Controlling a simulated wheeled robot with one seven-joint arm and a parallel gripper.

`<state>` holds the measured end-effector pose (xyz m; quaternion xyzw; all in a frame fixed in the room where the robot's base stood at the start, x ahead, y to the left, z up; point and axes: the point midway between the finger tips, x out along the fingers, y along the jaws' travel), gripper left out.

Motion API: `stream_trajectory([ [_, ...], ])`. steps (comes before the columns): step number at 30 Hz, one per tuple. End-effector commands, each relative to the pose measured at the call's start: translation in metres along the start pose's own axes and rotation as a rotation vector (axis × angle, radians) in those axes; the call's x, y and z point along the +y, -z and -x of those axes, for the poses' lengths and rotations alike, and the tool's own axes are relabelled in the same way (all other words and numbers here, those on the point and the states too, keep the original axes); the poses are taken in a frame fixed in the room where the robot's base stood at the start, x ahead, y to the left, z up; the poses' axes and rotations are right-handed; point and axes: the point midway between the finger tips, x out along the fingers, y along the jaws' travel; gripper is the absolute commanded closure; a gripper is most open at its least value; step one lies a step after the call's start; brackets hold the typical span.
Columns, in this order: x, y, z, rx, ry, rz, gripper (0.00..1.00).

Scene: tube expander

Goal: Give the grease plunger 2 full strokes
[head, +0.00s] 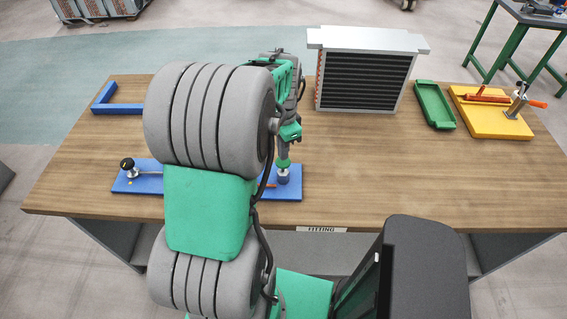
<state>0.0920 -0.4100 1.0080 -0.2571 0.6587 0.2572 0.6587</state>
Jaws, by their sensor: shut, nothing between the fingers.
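A blue base plate (147,184) lies near the front left of the wooden bench. At its right end stands a short dark post with a silvery top (283,177), which may be the grease plunger; I cannot be sure. At its left end is a black round knob (127,164) on a light stem. My gripper (284,160) points down directly over the short post, shut and with nothing held. Its tip is very close to the post's top; I cannot tell whether they touch. My arm hides the middle of the plate.
A finned coil block (362,72) stands at the back middle. A green tray (435,104) and a yellow plate (492,118) with a red tool and an orange-handled clamp lie at the right. A blue bracket (117,107) is back left. The front right of the bench is clear.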

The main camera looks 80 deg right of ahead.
Motion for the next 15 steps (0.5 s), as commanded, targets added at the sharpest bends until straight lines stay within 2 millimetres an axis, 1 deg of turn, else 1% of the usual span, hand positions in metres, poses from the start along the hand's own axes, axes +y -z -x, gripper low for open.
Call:
stream_trajectory([
  [4,0.0,0.0,0.0,0.0,0.0,0.0,1.0],
  [6,0.0,0.0,0.004,0.0,0.0,0.0,1.0],
  [8,0.0,0.0,0.009,0.0,0.001,0.0,1.0],
  [15,0.0,0.0,0.039,0.001,0.001,0.0,1.0],
])
